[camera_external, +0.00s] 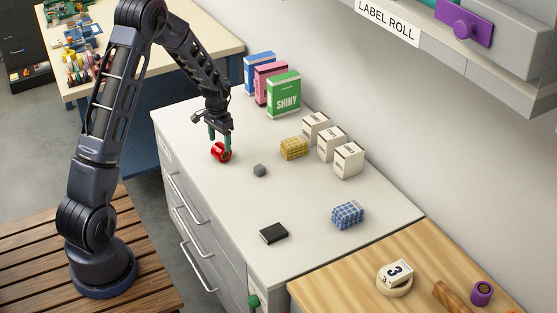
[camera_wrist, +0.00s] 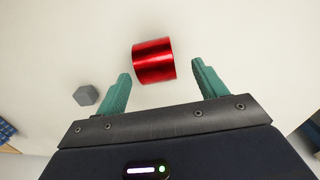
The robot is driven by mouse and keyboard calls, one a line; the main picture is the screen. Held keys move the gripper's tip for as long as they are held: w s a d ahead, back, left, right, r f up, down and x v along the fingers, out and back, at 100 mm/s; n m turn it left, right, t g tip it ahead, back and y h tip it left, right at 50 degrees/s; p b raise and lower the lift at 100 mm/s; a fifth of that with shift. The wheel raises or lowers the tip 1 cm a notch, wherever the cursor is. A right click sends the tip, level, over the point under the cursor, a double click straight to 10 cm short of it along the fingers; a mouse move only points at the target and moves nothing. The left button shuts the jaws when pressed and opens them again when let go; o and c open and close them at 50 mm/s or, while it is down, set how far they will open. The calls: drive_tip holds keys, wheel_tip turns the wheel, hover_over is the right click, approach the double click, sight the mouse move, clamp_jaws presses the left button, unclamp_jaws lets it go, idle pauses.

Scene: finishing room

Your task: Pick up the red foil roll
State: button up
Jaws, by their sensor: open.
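The red foil roll (camera_external: 221,152) is a small shiny red cylinder lying on its side on the white counter top, near its left edge. In the wrist view the roll (camera_wrist: 154,60) lies ahead of the fingertips, roughly between the lines of the two green fingers. My gripper (camera_external: 219,136) is over the roll, pointing down, with its fingers at the roll in the external view. In the wrist view my gripper (camera_wrist: 161,70) is open, with a gap on both sides of the roll. I cannot tell the exact height of the fingertips.
A small grey cube (camera_external: 260,170) sits right of the roll. A yellow wrapped box (camera_external: 294,148), white boxes (camera_external: 348,160), coloured upright boxes (camera_external: 284,95), a black block (camera_external: 273,233) and a blue checked box (camera_external: 347,215) stand apart.

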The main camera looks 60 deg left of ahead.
sight(219, 145)
drive_tip(key=f, duration=0.5)
drive_tip(key=shift+d, duration=0.3)
drive_tip(key=shift+c, duration=0.4)
drive_tip(key=c, duration=1)
